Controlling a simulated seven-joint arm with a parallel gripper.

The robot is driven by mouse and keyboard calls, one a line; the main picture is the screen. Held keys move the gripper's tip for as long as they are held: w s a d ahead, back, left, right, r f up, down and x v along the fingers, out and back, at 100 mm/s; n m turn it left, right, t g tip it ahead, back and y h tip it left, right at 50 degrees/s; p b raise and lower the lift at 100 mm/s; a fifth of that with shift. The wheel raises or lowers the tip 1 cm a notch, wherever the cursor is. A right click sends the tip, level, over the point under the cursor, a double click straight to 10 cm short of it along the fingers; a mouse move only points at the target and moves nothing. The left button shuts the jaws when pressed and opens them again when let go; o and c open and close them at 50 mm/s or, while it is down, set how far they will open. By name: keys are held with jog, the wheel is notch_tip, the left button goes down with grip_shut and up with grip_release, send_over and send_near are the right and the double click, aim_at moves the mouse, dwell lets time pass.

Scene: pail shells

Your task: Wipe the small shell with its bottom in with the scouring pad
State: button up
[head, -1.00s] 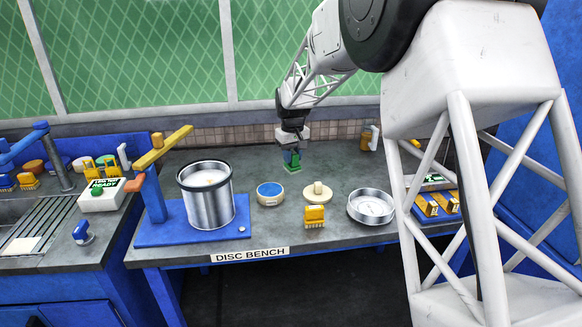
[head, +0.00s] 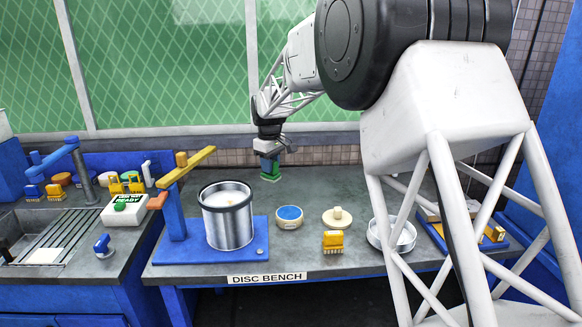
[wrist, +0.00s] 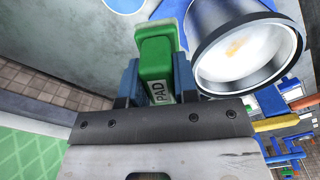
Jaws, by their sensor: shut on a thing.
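My gripper (head: 269,153) is shut on the green scouring pad (head: 270,173), holding it over the back of the bench. In the wrist view the pad (wrist: 156,60), marked PAD, sits between blue fingers. A silvery metal shell (head: 228,228) with dark bands stands upright on a blue fixture to the left of the pad and nearer the front. The wrist view shows its open mouth (wrist: 248,50) beside the pad, apart from it. A pale bottom with a yellowish patch shows inside. A shallow metal shell or ring (head: 378,236) lies at right, partly behind my arm.
The blue fixture (head: 165,252) has a post and a yellow lever (head: 186,166) beside the shell. A blue-topped disc (head: 289,216), a cream knobbed disc (head: 337,217) and a yellow brush-like block (head: 333,242) stand along the front. A sink is at left. The back middle is clear.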

jog(key=s+a+r+n, duration=0.1)
jog(key=a+n, duration=0.3)
jog(key=a, duration=0.2)
jog(key=s+a+r+n, duration=0.1)
jog(key=s+a+n, duration=0.1)
jog(key=a+n, duration=0.2)
jog(key=a, duration=0.3)
jog(key=shift+s+a, duration=0.3)
